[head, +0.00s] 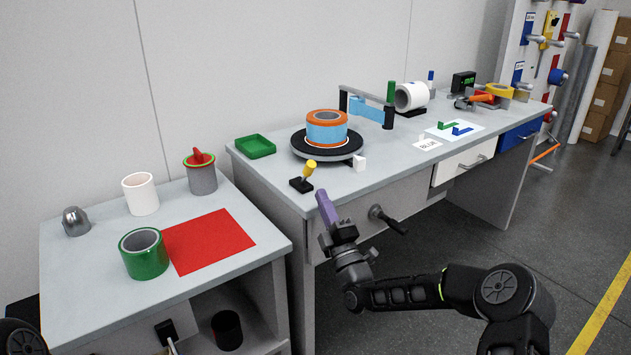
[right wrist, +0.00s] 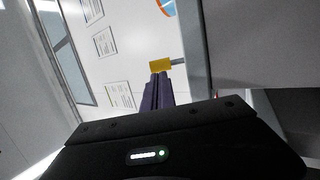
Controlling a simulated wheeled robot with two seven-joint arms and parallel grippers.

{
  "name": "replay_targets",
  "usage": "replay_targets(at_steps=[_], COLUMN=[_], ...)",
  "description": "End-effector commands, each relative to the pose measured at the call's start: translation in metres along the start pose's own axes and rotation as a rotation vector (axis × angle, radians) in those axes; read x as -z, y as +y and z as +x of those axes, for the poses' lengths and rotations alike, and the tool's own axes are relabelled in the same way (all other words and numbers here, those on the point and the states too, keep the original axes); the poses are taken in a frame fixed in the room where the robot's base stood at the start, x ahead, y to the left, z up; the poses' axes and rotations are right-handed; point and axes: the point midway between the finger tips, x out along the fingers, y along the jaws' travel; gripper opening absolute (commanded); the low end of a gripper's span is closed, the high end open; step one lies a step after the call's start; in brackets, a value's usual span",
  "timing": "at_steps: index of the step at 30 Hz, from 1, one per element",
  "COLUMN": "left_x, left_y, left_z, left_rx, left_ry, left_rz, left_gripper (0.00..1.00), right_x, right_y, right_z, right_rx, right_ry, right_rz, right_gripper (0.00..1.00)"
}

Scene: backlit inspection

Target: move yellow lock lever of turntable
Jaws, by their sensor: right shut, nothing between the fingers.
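The yellow lock lever (head: 310,168) stands on a small black base (head: 300,186) at the front edge of the long desk, tilted to the right. It sits in front of the turntable (head: 326,150), a dark disc carrying a blue and orange roll (head: 327,128). My right gripper (head: 321,194) is shut and empty, with purple fingers pointing up, just right of and below the lever in the head view. In the right wrist view the yellow knob (right wrist: 160,64) shows just beyond the fingertips (right wrist: 157,76); I cannot tell whether they touch. My left gripper does not show.
A dark crank handle (head: 388,220) sticks out of the desk front near my right gripper. A lower table with a red mat (head: 210,240) stands at left.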

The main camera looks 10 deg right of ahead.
Motion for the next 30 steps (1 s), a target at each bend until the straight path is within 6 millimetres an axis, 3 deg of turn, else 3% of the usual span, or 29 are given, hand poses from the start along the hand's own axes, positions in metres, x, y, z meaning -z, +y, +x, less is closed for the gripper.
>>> replay_targets(at_steps=[3,10,30], left_x=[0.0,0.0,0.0], left_y=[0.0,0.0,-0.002], left_z=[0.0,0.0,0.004], left_rx=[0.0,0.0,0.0], left_ry=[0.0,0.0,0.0], left_rz=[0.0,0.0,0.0], left_gripper=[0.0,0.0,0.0], right_x=[0.001,0.001,0.002], right_y=[0.0,0.0,0.001], right_z=[0.023,0.049,0.055], right_rx=[-0.002,-0.001,0.022], right_ry=[0.0,0.0,0.004], right_rz=[0.002,0.001,-0.005], right_gripper=[0.0,0.0,0.0])
